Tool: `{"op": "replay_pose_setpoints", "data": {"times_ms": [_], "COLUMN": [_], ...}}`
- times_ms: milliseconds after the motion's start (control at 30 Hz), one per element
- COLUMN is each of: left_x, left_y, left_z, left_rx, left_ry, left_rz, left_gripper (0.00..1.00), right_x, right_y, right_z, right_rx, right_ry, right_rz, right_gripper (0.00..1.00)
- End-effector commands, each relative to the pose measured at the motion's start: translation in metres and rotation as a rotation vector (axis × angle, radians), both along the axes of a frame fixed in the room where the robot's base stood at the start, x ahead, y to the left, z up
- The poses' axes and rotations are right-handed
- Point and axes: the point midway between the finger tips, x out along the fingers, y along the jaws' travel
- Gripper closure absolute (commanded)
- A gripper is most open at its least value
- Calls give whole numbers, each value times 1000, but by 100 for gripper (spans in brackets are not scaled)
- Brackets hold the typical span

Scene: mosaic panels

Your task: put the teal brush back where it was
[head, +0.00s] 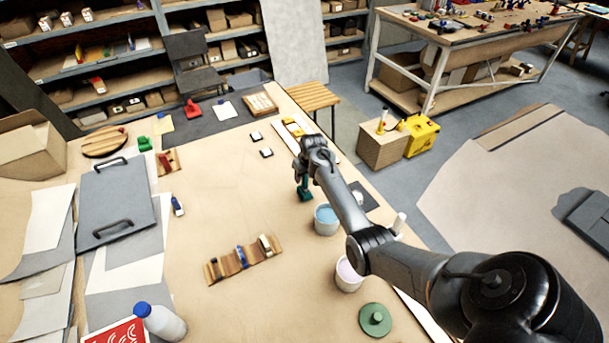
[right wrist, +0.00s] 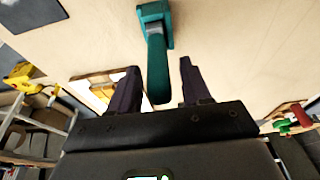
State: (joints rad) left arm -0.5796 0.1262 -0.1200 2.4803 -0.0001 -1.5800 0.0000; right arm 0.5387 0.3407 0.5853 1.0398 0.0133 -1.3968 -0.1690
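The teal brush (head: 304,190) is on the table right of the middle, its wide head down at the table and its handle up towards my right gripper (head: 306,175). In the right wrist view the brush (right wrist: 156,55) has its handle between the two fingers of the gripper (right wrist: 158,65). A gap shows on each side of the handle, so the gripper is open around it. A wavy wooden rack (head: 224,266) holding a blue item and a pale item lies nearer the front. My left gripper is not in view.
A pot of blue liquid (head: 326,220) stands close to the brush, with a dark flat sheet (head: 363,197) beside it. A pot of lilac liquid (head: 349,273) and a green round piece (head: 375,320) are nearer. The table's middle is clear.

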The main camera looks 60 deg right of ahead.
Motion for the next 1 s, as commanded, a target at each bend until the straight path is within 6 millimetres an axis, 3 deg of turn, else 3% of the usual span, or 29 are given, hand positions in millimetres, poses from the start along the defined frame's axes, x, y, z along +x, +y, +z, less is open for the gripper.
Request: {"op": "replay_pose_setpoints", "data": {"times_ms": [467,1000], "left_x": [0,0], "left_y": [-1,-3], "left_z": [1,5], "left_rx": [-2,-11], "left_ry": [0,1], "left_rz": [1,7], "left_gripper": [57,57], "right_x": [-1,-22], "right_y": [1,12], "right_z": [10,96], "right_rx": [-1,-2], "right_ry": [-2,-2], "right_rz": [0,0], "right_gripper": [47,47]}}
